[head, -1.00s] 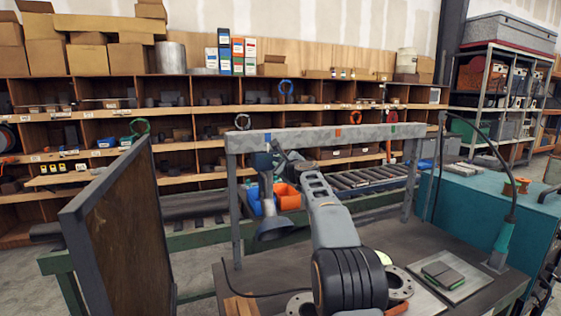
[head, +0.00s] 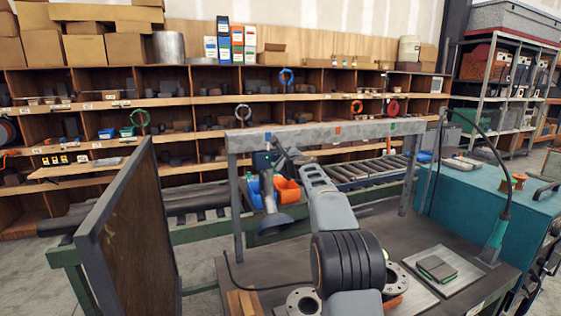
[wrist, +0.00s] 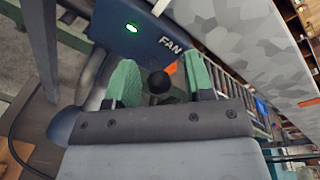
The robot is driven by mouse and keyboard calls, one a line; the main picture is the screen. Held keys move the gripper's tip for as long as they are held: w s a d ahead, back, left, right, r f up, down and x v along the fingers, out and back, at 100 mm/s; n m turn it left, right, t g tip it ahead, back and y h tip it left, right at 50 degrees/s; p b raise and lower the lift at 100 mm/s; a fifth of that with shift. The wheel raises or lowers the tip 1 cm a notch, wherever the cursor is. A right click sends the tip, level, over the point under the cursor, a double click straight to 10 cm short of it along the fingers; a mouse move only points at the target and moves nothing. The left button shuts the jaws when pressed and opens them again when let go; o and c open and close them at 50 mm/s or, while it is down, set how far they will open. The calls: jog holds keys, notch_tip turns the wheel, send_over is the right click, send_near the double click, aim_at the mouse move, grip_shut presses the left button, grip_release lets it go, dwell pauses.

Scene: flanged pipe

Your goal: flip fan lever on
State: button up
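The fan switch box (wrist: 135,32) is dark blue, marked FAN, with a lit green lamp (wrist: 132,28) in the wrist view. The lever's round black knob (wrist: 159,83) shows between my gripper's two green fingers (wrist: 160,72). The fingers are apart, with a gap on each side of the knob. The lever's shaft is mostly hidden, so its position is hard to tell. In the head view my gripper (head: 275,157) reaches the box (head: 261,160) at the left end of the grey overhead beam. A grey funnel-shaped hood (head: 274,225) hangs below.
The grey beam (head: 330,134) stands on posts over the dark workbench (head: 375,226). Flanges (head: 301,301) and a plate with a green-grey pad (head: 437,268) lie on the bench. A brown panel (head: 135,235) stands at left. Orange and blue bins (head: 287,191) sit behind the hood.

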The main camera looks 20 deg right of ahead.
jog(key=shift+s+f+b, duration=0.1)
jog(key=shift+s+b, duration=0.15)
jog(key=shift+b, duration=0.05)
jog(key=s+r+b, duration=0.2)
jog(key=s+b, duration=0.3)
jog(key=s, duration=0.8)
jog(key=shift+d, duration=0.4)
